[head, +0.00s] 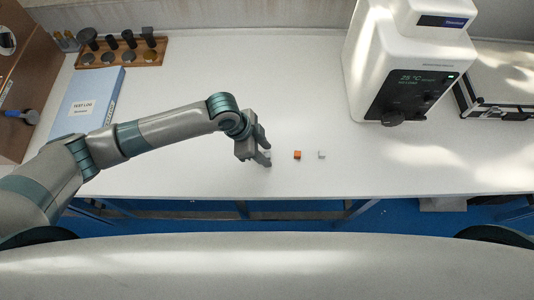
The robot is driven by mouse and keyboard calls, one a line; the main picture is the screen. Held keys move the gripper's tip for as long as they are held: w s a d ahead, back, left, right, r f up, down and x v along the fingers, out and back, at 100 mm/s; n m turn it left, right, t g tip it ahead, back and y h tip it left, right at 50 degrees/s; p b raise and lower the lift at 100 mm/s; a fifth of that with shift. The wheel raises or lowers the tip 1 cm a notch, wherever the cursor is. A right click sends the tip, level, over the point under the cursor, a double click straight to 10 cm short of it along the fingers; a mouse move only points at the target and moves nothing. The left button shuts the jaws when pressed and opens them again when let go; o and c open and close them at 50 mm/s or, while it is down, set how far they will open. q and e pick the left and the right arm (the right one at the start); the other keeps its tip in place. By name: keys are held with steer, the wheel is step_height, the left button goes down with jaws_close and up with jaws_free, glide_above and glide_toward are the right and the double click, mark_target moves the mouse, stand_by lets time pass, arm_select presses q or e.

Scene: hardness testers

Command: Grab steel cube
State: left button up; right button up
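A small pale grey, metallic-looking cube (321,154) sits on the white table, right of a small orange-brown cube (297,154). My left gripper (267,152) is low over the table, to the left of both cubes and apart from them. Its two fingers point right and stand apart, with a narrow gap. A small pale patch shows between the fingertips; I cannot tell whether it is another cube or bare table. My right gripper is not in view.
A blue test log (85,103) and a wooden rack (120,52) of dark parts lie at the left. The table's front edge is close below the cubes.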

mark_target(267, 156)
arm_select(q)
jaws_close()
steer(key=shift+r, duration=0.1)
stand_by(0.3)
steer(key=shift+r+b, duration=0.3)
steer(key=shift+r, duration=0.2)
steer(key=r, duration=0.1)
steer(key=d+r+b, duration=0.1)
steer(key=r, duration=0.1)
steer(key=shift+s+r, duration=0.15)
steer(key=s+d+r+b, duration=0.3)
steer(key=s+d+r, duration=0.2)
steer(key=d, duration=0.4)
steer(key=shift+s+r, duration=0.3)
steer(key=shift+r, duration=0.5)
